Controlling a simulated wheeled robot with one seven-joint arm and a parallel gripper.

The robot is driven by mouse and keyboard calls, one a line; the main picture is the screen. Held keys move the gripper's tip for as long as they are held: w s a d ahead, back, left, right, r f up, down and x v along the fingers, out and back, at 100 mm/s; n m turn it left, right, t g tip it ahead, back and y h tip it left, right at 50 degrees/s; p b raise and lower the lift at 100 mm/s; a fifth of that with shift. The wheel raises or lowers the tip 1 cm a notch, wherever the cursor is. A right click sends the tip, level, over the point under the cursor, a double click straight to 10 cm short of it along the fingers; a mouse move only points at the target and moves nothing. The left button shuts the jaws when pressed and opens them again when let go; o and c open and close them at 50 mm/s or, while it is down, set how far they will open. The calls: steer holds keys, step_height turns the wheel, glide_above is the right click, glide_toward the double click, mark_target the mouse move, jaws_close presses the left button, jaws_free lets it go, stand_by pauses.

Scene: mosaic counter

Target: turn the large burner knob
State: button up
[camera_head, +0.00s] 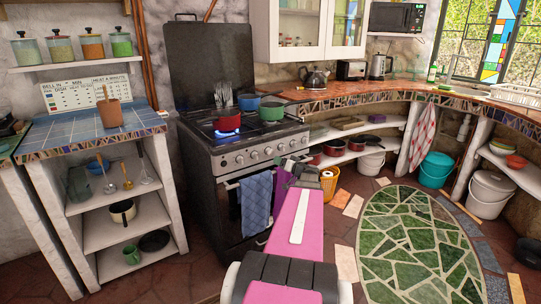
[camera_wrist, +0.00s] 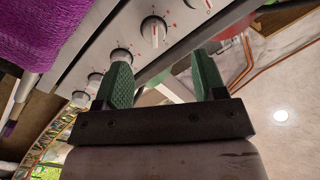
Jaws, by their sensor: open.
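The stove (camera_head: 215,170) stands in the middle of the head view. Its front panel carries a row of several round silver knobs (camera_head: 239,159). In the wrist view the nearest knob (camera_wrist: 153,30) has a white pointer bar and red marks around it. Another knob (camera_wrist: 121,55) lies beside it, with more beyond. I cannot tell from labels which is the large burner knob. My gripper (camera_wrist: 163,75) is open and empty, its two green fingers apart, close to the panel. No finger visibly grips a knob.
A red pot (camera_head: 227,122) sits over a blue flame on the stove top. Blue (camera_head: 249,102) and green (camera_head: 271,110) pans stand beside it. A blue towel (camera_head: 256,201) hangs on the oven door. A yellow basket (camera_head: 328,184) stands right of the stove. The green rug (camera_head: 415,240) area is clear.

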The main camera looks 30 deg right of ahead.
mark_target(271, 153)
steer(key=shift+t+h, duration=0.3)
steer(key=w, duration=1)
steer(key=shift+w+r, duration=0.1)
steer(key=shift+r, duration=0.2)
steer(key=c, duration=0.9)
